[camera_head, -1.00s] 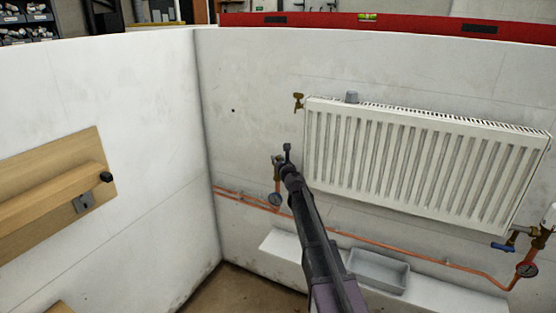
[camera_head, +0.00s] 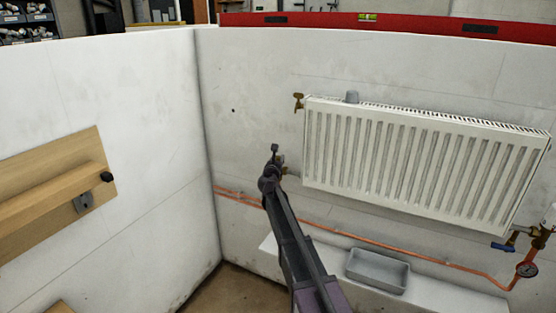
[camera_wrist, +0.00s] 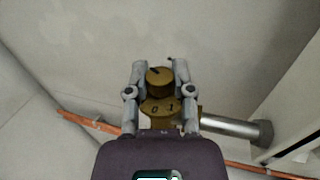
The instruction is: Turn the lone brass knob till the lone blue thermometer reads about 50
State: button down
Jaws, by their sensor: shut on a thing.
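The brass knob (camera_wrist: 159,80) sits between the two grey fingers of my gripper (camera_wrist: 160,84) in the wrist view, with a finger against each side. A dark mark shows on the knob's face. A brass collar (camera_wrist: 161,108) below it bears a 0 and a 1. In the head view my gripper (camera_head: 273,166) is at the valve left of the radiator's lower left corner and hides most of that valve. The blue thermometer is hidden behind my arm now, so its reading cannot be seen.
The white radiator (camera_head: 410,160) hangs right of my arm. Another gauge (camera_head: 526,269) and a blue-handled valve (camera_head: 504,246) are at the lower right. A grey tray (camera_head: 378,270) sits on the ledge. Copper pipes (camera_head: 350,236) run low along the wall. A wooden board (camera_head: 60,200) is at left.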

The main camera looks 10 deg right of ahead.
jog(key=m+g+h, duration=0.2)
jog(key=h, duration=0.1)
jog(key=m+g+h, duration=0.2)
jog(key=h, duration=0.1)
jog(key=m+g+h, duration=0.2)
jog(key=m, duration=0.1)
jog(key=shift+w+h, duration=0.35)
jog(key=shift+h, duration=0.05)
jog(key=m+g+h, duration=0.1)
jog(key=g, duration=0.1)
jog(key=m+g+h, duration=0.1)
jog(key=m+g, duration=0.1)
jog(key=g, duration=0.1)
jog(key=shift+m+h, duration=0.3)
jog(key=shift+s+m+g+h, duration=0.15)
jog(key=shift+m+g+h, duration=0.15)
jog(key=shift+m+g, duration=0.8)
jog(key=shift+s+g, duration=0.1)
jog(key=shift+g, duration=0.4)
jog(key=shift+c, duration=2.3)
grip_release()
jog(key=shift+a, duration=0.15)
jog(key=s+a, duration=0.2)
jog(key=a, duration=0.9)
jog(key=shift+a, duration=0.3)
